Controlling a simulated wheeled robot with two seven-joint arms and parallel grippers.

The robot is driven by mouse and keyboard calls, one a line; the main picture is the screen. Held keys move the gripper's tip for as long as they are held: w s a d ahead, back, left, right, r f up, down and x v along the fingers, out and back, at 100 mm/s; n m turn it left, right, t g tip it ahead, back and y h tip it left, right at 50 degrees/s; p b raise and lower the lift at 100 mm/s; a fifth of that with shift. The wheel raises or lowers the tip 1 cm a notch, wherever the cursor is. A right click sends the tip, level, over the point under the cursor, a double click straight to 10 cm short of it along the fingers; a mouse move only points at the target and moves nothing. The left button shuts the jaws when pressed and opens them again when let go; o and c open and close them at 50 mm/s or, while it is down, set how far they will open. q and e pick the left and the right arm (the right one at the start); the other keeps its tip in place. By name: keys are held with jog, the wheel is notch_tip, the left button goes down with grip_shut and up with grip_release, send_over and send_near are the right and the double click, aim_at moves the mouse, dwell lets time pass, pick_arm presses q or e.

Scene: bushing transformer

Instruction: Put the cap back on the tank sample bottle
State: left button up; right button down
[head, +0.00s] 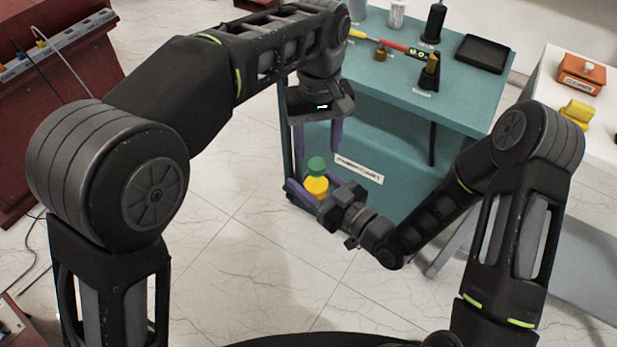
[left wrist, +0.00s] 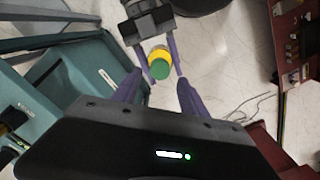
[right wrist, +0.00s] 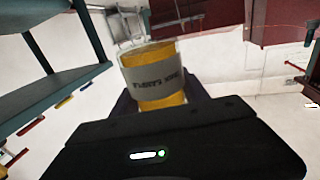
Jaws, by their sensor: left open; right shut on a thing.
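The tank sample bottle (head: 316,186) is yellow and stands about upright in my right gripper (head: 312,178), which is shut on its sides. A green cap (head: 316,164) sits at its top; whether it is seated tightly cannot be told. My left gripper (head: 318,150) is open and points down above the cap, its two purple fingers to either side. In the left wrist view the green cap (left wrist: 157,70) lies between the fingers with no clear contact. The right wrist view shows the bottle's grey label (right wrist: 160,80), upside down; the cap is out of sight there.
A teal bench (head: 400,85) stands behind the grippers, with a black tray (head: 482,54) and small tools on top. A white table (head: 600,120) at the right holds an orange box (head: 581,75). The tiled floor (head: 240,240) is clear.

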aim_at(317, 164)
pick_arm(q)
jog(key=shift+f, duration=2.5)
jog(key=shift+c, duration=0.5)
grip_shut()
jog(key=m, duration=0.8)
jog(key=shift+o, duration=1.3)
grip_release()
